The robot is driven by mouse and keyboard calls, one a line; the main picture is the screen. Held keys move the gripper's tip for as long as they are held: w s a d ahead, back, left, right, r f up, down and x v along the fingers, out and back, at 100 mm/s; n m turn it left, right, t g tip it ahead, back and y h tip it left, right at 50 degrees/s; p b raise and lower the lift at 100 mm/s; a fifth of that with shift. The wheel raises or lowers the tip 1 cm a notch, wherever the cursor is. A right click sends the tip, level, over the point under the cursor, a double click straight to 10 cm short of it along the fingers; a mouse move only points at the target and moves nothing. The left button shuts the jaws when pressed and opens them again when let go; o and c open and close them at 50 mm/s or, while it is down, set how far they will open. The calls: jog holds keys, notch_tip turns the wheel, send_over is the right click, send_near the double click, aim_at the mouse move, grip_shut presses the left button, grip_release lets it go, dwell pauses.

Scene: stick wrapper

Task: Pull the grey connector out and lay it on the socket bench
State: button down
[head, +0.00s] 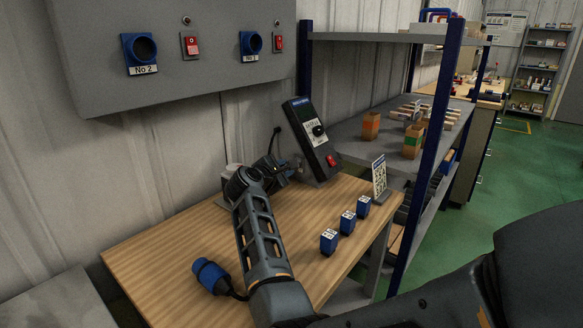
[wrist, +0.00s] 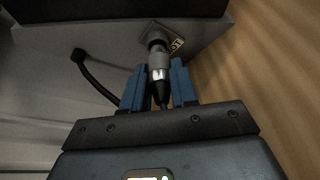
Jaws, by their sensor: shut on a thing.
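The grey connector (wrist: 158,62), with a black rear end and a lead, stands between the blue fingers of my gripper (wrist: 158,88) in the wrist view. My gripper is shut on it. Its front end meets a round grey collar on a grey box face, beside a small label; it looks seated there. In the head view my gripper (head: 276,170) is at the back of the wooden bench (head: 165,250), in front of the dark sloped control box (head: 311,138). The connector is hidden there.
Three small blue blocks (head: 347,222) and a sign (head: 379,180) stand on the bench's right side. A blue plug (head: 211,277) lies near the left front. A black cable (wrist: 92,75) curves left of the fingers. Shelving (head: 425,160) stands right. Bare wood lies left of my arm.

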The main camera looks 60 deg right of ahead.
jog(key=shift+w+a+f+b, duration=0.1)
jog(key=shift+w+a+b, duration=0.2)
jog(key=shift+a, duration=0.8)
jog(key=shift+w+a+b, duration=0.1)
jog(key=shift+w+a, duration=0.25)
jog(key=shift+a, duration=0.7)
jog(key=shift+w+r+p, duration=0.1)
jog(key=shift+r+p, duration=0.55)
jog(key=shift+r, duration=0.05)
jog(key=shift+d+r+p, duration=0.1)
jog(key=shift+r+p, duration=0.35)
jog(key=shift+s+f, duration=0.1)
jog(key=shift+s, duration=0.15)
jog(key=shift+a+b, duration=0.2)
jog(key=shift+b, duration=0.1)
